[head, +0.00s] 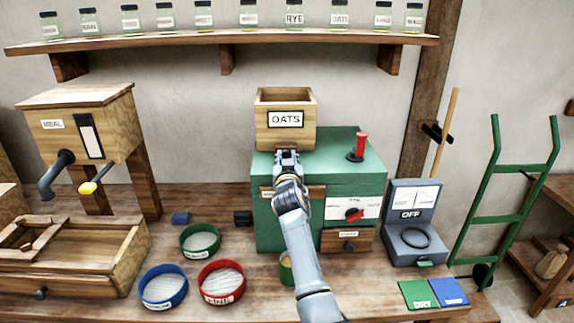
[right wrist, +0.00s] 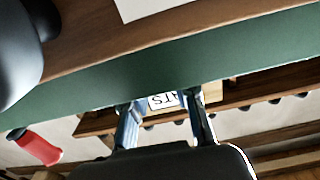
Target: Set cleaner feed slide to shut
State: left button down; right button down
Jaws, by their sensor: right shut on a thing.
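The green cleaner (head: 345,172) stands on the bench with a wooden hopper marked OATS (head: 285,135) on its top. My right gripper (head: 287,158) is at the cleaner's upper front edge, just below the hopper. It is shut on what I take to be the feed slide, which the fingers and wrist hide. In the right wrist view my right gripper (right wrist: 160,103) points along the green face, with part of the OATS label (right wrist: 162,101) seen between its fingers. How far in or out the slide stands cannot be told. My left gripper is not in view.
A red-handled lever (head: 360,146) stands on the cleaner's top, and a red knob (head: 354,214) sits on its front panel. Green, blue and red sieves (head: 222,282) lie on the left. A shelf of jars hangs above.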

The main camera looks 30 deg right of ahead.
jog(key=c, duration=1.2)
grip_release()
jog(key=shift+w+d+r, duration=0.1)
jog(key=shift+r, duration=0.1)
jog(key=shift+o, duration=0.6)
jog(key=shift+w+d+f, duration=0.1)
jog(key=shift+w+f, duration=0.15)
jog(key=shift+f, duration=0.05)
jog(key=shift+s, duration=0.25)
jog(key=v, duration=1.1)
jog(key=shift+s+a, duration=0.2)
jog(key=shift+a, duration=0.15)
jog(key=shift+f, duration=0.15)
